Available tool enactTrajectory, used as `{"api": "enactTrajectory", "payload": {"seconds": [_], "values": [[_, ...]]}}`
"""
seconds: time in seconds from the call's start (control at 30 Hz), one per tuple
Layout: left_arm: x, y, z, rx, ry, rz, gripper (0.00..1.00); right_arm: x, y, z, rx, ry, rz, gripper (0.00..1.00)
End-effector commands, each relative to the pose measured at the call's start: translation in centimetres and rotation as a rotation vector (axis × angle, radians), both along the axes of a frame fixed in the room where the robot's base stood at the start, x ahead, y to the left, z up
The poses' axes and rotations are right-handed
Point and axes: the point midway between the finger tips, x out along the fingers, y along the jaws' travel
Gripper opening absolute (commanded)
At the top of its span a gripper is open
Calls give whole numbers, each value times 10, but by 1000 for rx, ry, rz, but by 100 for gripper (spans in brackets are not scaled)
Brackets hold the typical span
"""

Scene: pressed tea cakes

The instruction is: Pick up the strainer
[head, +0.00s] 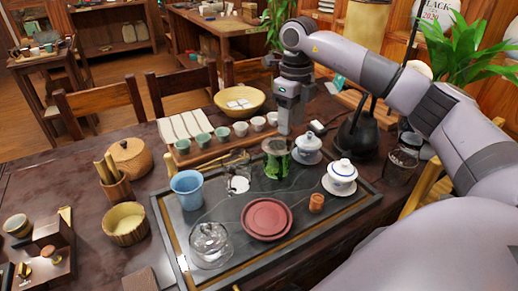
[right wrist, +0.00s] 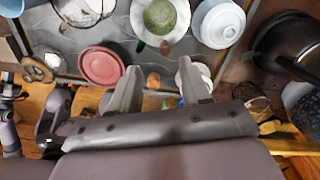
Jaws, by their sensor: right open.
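A pale round piece with a clear glass rim (head: 238,184) lies on the dark tea tray (head: 184,243), left of a green glass vessel (head: 277,160). It may be the strainer; I cannot tell for sure. In the right wrist view a round, mesh-like piece (right wrist: 83,10) shows at the top left, and the green round vessel (right wrist: 160,16) is at the top middle. My right gripper (head: 285,129) points down above and behind the green vessel. In the wrist view its two fingers (right wrist: 158,66) are apart with nothing between them. My left gripper is not in view.
A blue cup (head: 187,190), a red plate (head: 267,218), a glass pot (head: 210,245) and lidded white cups (head: 341,173) crowd the tray. A black kettle (head: 358,137) stands to the right. Several small cups line a wooden rack (head: 186,159) behind.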

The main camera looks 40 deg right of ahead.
Motion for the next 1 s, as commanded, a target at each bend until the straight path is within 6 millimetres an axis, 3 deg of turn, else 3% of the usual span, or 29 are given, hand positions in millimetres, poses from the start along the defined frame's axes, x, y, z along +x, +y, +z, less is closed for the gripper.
{"api": "enactTrajectory", "payload": {"seconds": [0.17, 0.6, 0.9, 0.97, 1.0], "values": [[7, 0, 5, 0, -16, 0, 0, -1, -5, -6, -14, 6, -9, 47], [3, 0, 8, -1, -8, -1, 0, 0, -5, -63, -11, 4, -6, 47], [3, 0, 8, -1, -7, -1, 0, 1, -5, -69, -11, 2, -5, 47], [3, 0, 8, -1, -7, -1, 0, 1, -5, -69, -10, 2, -6, 31], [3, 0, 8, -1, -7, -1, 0, 1, -5, -69, -10, 2, -6, 18]]}}
